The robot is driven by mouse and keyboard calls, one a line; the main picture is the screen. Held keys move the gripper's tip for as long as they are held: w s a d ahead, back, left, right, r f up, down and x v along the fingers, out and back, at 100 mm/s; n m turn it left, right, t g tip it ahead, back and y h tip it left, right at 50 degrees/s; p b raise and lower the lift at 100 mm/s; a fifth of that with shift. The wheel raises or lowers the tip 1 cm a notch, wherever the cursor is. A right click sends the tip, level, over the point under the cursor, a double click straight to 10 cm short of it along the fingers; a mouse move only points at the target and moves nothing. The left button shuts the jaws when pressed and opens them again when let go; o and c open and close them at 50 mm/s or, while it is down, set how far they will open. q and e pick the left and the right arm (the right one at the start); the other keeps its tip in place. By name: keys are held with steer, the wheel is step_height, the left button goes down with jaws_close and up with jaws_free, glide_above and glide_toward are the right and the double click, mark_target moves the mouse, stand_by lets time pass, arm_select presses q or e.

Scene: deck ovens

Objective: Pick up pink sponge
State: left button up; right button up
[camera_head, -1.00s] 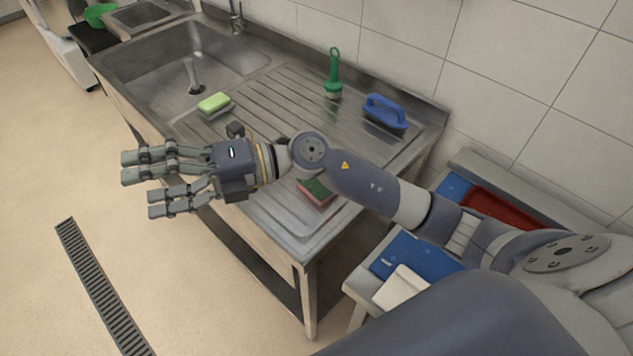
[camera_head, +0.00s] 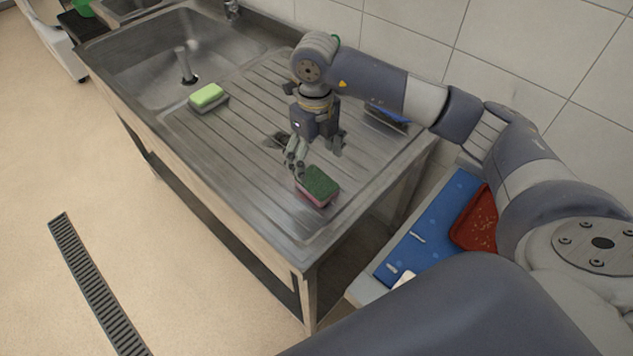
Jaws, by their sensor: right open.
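The pink sponge (camera_head: 318,187) has a dark green top and pink sides. It lies on the ribbed metal drainboard (camera_head: 235,140) near the front right corner. My right gripper (camera_head: 300,166) points down just behind the sponge, with its fingers apart and close to the sponge's back left edge. I cannot tell whether a finger touches it. The right arm comes in from the right over the drainboard. My left gripper is not in view.
A yellow-green sponge (camera_head: 207,95) lies by the sink basin (camera_head: 165,60). A blue-handled brush (camera_head: 387,115) is partly hidden behind my arm. A red tray (camera_head: 478,222) sits on a blue surface (camera_head: 432,232) at the right.

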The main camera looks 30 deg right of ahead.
mark_target(317, 181)
step_height(317, 181, down, 3)
steer(key=shift+r+p, duration=0.1)
steer(key=shift+p, duration=0.2)
step_height(317, 181, down, 4)
steer(key=shift+s+f+p, duration=0.1)
steer(key=shift+s+p, duration=0.05)
steer(key=shift+p, duration=1.05)
steer(key=shift+f, duration=0.6)
steer(key=c, duration=0.8)
